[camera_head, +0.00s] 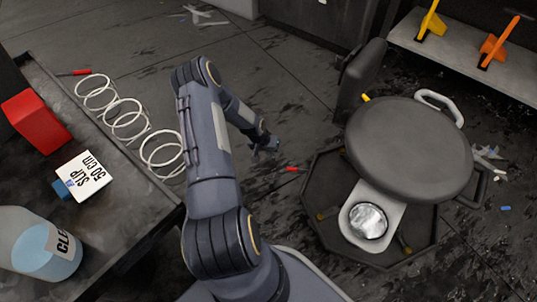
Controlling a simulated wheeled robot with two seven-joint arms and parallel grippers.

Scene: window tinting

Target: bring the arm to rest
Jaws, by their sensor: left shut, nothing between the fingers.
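My left arm rises from the bottom of the head view, bends at its elbow near the top, and reaches down to the right. My left gripper (266,144) hangs over the dark floor, between the bench and the round stool. It is small in the view and shut, with nothing held. It looks apart from the stool and the bench. My right gripper is not in view.
A bench (75,128) at left holds a red box (36,121), white coils (127,120), a labelled block (84,176) and a bottle (41,243). A grey stool (409,148) stands right, below a shelf (458,58) with orange and yellow tools. Floor (290,95) between is mostly clear.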

